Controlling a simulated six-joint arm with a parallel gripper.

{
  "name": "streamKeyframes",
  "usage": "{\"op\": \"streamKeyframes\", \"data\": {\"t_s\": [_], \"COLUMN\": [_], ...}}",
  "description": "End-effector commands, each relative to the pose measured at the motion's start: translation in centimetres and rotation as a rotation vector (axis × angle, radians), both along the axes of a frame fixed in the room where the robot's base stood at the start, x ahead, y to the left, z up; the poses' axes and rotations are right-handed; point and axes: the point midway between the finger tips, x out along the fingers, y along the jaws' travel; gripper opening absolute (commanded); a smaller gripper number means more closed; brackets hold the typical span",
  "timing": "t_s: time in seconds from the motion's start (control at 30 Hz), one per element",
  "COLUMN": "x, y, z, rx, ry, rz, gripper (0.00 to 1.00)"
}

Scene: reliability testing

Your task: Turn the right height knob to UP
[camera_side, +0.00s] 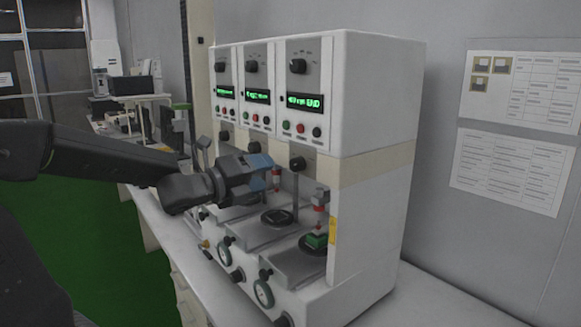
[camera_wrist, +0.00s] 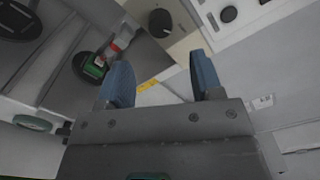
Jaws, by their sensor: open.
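The right height knob (camera_side: 297,163) is a round black knob on the beige band of the white machine, below the rightmost display. In the wrist view a black knob (camera_wrist: 160,22), which looks like the same one, lies beyond the fingertips near the top. I cannot make out any UP mark or which way its pointer faces. My gripper (camera_side: 268,172) is left of the right knob in the side view, in front of the machine.
A red and white plunger (camera_side: 320,208) stands above a green block (camera_side: 316,241) in the right station. The middle height knob (camera_side: 254,147) shows just above my gripper. Gauges and a yellow label (camera_side: 332,231) are on the machine. A grey wall with posted sheets (camera_side: 510,170) is at right.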

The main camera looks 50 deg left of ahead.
Motion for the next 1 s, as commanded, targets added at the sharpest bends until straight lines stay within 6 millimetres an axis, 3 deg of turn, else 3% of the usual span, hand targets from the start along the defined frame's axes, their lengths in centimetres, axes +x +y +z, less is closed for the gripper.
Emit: {"op": "streamKeyframes", "data": {"t_s": [0.2, 0.43, 0.87, 1.0], "x": [4.3, 7.4, 8.3, 8.3], "y": [-0.1, 0.0, 0.0, 0.0], "z": [-0.1, -0.1, 0.0, 0.0], "rx": [-0.002, -0.002, -0.001, -0.001], "ry": [0.003, 0.002, 0.001, 0.001], "rz": [-0.003, -0.001, 0.000, 0.000], "gripper": [0.60, 0.60, 0.60, 0.47]}}
